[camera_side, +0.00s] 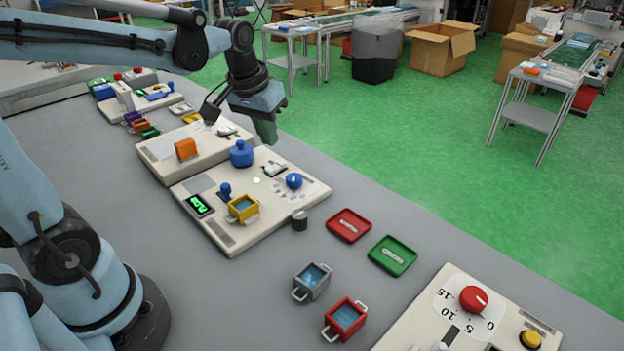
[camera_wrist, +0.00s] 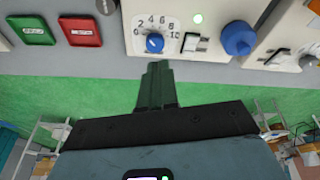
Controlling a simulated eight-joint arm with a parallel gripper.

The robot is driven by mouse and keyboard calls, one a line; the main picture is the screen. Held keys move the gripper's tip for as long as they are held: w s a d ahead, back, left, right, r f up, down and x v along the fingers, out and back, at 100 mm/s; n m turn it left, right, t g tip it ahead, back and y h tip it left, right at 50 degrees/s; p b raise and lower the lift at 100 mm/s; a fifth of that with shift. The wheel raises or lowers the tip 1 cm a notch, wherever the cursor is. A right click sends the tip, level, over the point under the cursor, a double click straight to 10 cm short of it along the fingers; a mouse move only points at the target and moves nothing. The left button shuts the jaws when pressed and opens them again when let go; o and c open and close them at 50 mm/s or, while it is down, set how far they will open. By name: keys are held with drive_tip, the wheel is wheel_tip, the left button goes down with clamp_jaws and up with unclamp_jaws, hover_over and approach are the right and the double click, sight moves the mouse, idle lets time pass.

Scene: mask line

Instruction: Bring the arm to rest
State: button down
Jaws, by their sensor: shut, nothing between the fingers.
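My gripper (camera_side: 266,128) is raised over the far edge of the work table, behind the station with the blue knob (camera_side: 294,181). Its fingers are shut and empty. In the wrist view the closed fingers of my gripper (camera_wrist: 157,70) point toward the table edge, close below the blue dial in the picture. The gripper appears apart from everything around it.
Red (camera_side: 348,225) and green (camera_side: 392,255) trays lie on the grey table, with grey (camera_side: 311,281) and red (camera_side: 345,318) pots nearer. Open green floor lies beyond.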

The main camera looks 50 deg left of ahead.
drive_tip(key=s+d+f+m+t, duration=0.1)
drive_tip(key=s+d+m+t, duration=0.2)
drive_tip(key=s+d, duration=0.3)
drive_tip(key=shift+s+d+f+t+h, duration=0.3)
drive_tip(key=shift+s+t, duration=0.2)
drive_tip(key=shift+s, duration=0.45)
drive_tip(key=c, duration=1.8)
unclamp_jaws()
